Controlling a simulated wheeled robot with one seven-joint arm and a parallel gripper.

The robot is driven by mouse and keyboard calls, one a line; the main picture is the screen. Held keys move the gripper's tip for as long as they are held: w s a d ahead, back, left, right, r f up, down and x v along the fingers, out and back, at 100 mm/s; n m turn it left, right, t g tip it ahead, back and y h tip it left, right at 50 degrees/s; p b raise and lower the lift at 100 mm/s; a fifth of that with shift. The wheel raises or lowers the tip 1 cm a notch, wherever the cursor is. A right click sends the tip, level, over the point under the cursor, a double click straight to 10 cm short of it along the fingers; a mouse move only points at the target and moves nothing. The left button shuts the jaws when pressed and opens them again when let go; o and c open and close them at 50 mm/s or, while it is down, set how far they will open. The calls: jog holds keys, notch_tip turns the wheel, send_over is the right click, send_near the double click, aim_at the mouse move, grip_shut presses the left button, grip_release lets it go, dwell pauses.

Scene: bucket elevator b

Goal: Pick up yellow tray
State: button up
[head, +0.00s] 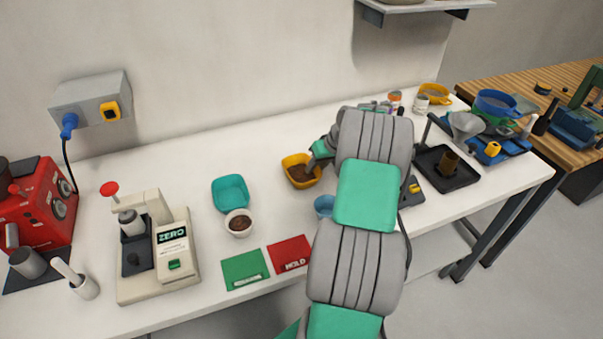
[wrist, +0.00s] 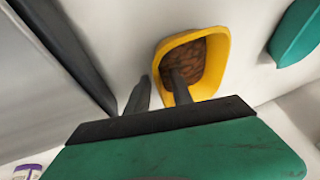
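The yellow tray (head: 301,172) is a small rounded bowl-like tray with brown contents, on the white bench in the middle of the head view. It also shows in the wrist view (wrist: 222,77). My gripper (head: 316,158) is at the tray's right side in the head view, partly hidden by my arm. In the wrist view my gripper (wrist: 161,85) has its two fingers apart. One finger reaches over the inside of the tray and the other is outside, with the tray's wall between them. A small gap shows beside the wall; contact cannot be told.
A teal tray (head: 230,192) and a white cup of brown grounds (head: 239,223) stand left of the yellow tray. A blue cup (head: 324,206) is close in front, beside my arm. Green (head: 245,269) and red (head: 290,255) mats lie at the front edge. The bench behind is clear.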

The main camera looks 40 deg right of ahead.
grip_shut()
dwell(1.2)
